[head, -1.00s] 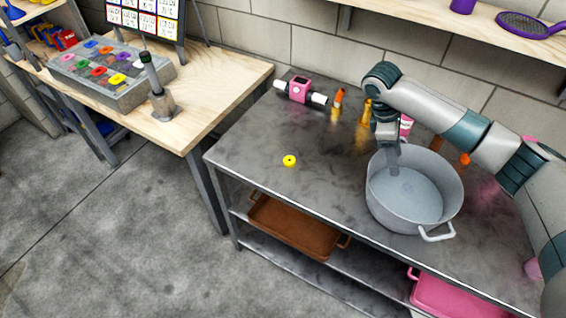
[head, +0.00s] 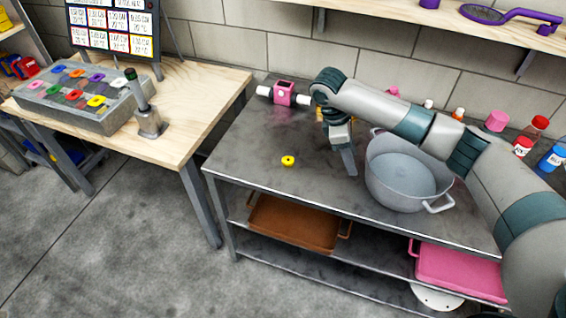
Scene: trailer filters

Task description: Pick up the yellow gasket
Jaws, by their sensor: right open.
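The yellow gasket (head: 288,161) is a small ring lying flat on the dark metal table (head: 240,150), left of the grey pot. My right gripper (head: 349,163) points down above the table, between the gasket and the pot, to the right of the gasket and apart from it. It is open, with nothing seen in it, though its fingers overlap from this angle. My left gripper is not in view.
A grey pot (head: 405,168) stands close to the right of my right gripper. A pink device with white ends (head: 284,94) lies at the back. A wooden bench (head: 190,110) with a gasket tray (head: 75,110) is at left. The table around the gasket is clear.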

